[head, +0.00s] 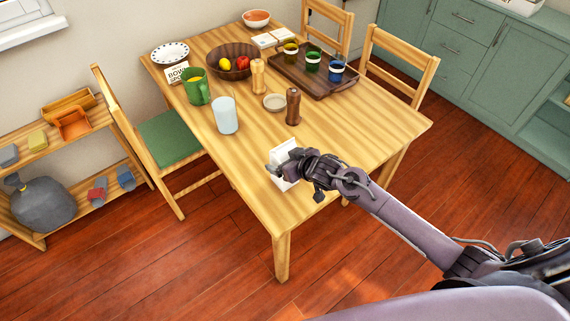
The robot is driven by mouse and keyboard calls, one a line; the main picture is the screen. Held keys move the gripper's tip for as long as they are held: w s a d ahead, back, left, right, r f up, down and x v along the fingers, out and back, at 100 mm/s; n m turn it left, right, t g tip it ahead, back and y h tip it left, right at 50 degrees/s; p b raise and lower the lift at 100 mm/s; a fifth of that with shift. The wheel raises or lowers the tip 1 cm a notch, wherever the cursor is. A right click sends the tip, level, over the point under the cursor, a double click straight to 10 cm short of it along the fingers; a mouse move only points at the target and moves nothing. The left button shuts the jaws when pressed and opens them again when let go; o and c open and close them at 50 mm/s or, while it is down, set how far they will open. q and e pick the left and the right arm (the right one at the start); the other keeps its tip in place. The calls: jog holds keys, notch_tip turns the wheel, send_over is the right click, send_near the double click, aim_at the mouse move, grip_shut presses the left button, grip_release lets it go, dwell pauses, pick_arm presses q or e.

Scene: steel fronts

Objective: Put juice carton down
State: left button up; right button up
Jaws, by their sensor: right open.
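A white carton (286,183), which I take to be the juice carton, is at the near end of the wooden table (330,140). My right gripper (283,164) is open right at the carton and covers part of it. The carton looks upright and seems to rest on the tabletop, but its base is partly unclear. I cannot tell whether the fingers still touch it. My left gripper is not in view.
A frosted glass (225,115), a green pitcher (196,91), a small dish (274,102) and a dark pepper mill (293,107) stand farther back. A tray (290,75) with several cups lies behind. The table's right front is clear.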

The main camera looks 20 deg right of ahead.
jog(key=shift+w+a+f, duration=0.15)
jog(key=shift+w+f, duration=0.1)
jog(key=shift+w, duration=0.05)
jog(key=c, duration=1.7)
jog(key=shift+o, duration=0.2)
jog(key=shift+w+r, duration=0.1)
jog(key=shift+r, duration=0.1)
